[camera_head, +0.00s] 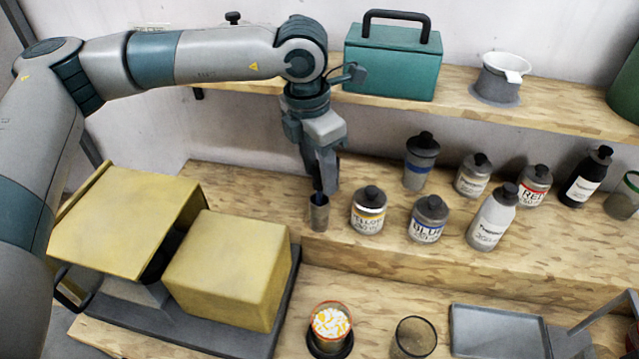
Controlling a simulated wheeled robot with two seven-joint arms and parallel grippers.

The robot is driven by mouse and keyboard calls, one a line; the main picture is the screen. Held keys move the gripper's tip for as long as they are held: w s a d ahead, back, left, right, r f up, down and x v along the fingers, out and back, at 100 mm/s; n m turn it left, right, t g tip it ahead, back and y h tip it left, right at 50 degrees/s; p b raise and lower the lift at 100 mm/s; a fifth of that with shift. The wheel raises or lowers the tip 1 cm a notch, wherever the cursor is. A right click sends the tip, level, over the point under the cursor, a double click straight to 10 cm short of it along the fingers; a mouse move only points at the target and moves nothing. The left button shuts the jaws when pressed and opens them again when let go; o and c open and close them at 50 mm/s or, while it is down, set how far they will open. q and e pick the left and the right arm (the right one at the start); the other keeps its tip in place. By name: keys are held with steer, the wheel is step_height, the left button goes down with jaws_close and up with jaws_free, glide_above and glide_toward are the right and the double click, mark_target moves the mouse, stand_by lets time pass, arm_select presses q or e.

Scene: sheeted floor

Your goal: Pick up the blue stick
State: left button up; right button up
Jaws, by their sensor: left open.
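My left gripper (324,188) points down over the middle wooden step, its fingertips just above a small grey metal cup (319,216). A bit of dark blue (318,199) shows at the cup's mouth, between or just in front of the fingertips; it looks like the top of the blue stick, but most of it is hidden. The gripper is open. I cannot tell whether a finger touches the blue piece. My right gripper is not in view.
Bottles labelled yellow (368,212) and blue (428,222) stand right of the cup, with several more bottles beyond. A yellow boxy machine (228,265) sits at left. A teal case (392,62) is on the upper shelf. A bowl of pellets (331,325) and a grey tray (498,335) are in front.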

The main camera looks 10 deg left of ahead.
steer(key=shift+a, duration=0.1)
arm_select(q)
jaws_close()
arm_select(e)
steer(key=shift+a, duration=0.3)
arm_select(q)
steer(key=shift+r, duration=0.1)
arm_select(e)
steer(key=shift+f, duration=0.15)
